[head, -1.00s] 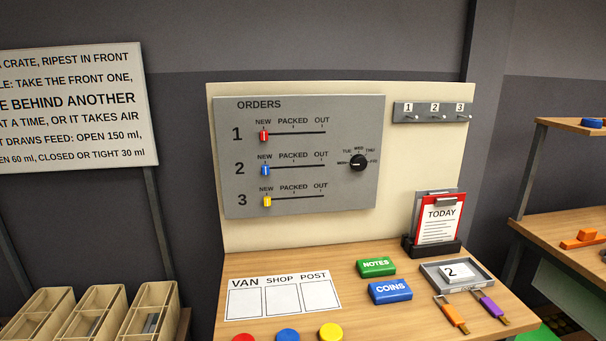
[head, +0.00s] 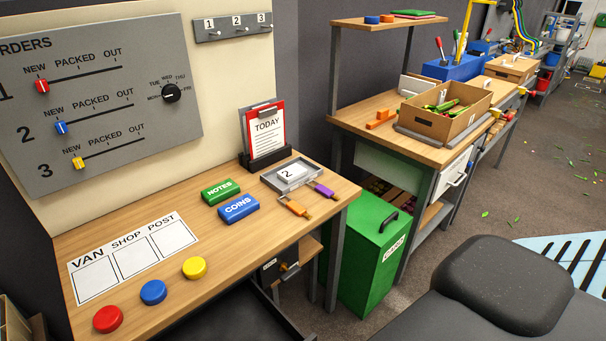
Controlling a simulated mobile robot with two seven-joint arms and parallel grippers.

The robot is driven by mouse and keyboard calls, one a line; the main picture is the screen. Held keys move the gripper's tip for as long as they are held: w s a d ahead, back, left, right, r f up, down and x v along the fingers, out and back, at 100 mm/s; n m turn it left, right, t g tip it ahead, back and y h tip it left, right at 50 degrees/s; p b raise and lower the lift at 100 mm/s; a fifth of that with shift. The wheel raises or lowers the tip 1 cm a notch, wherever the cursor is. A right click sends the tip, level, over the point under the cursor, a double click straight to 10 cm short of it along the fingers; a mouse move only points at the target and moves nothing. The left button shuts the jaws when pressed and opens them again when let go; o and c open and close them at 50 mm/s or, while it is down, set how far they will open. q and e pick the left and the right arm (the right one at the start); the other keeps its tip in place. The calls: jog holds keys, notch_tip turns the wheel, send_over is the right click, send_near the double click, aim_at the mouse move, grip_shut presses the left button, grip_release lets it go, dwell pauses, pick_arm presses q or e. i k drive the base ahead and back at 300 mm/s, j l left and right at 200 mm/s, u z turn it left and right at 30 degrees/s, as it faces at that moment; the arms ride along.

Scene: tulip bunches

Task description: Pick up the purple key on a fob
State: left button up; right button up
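The purple key on a fob (head: 324,189) lies on the wooden desk (head: 150,222), near its right front corner. It is just in front of a grey tray (head: 271,181) that holds a card marked 2. An orange key on a fob (head: 295,207) lies to its left, apart from it. Neither of my grippers shows in the head view.
A green NOTES box (head: 217,191) and a blue COINS box (head: 238,208) sit left of the keys. A TODAY clipboard stand (head: 264,135) rises behind the tray. A green bin (head: 365,255) stands right of the desk, below a workbench with a cardboard box (head: 440,122).

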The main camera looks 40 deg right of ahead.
aim_at(322, 189)
jog(key=i+l+u, duration=0.1)
jog(key=l, duration=3.95)
jog(key=i+u, duration=0.05)
jog(key=i, duration=0.05)
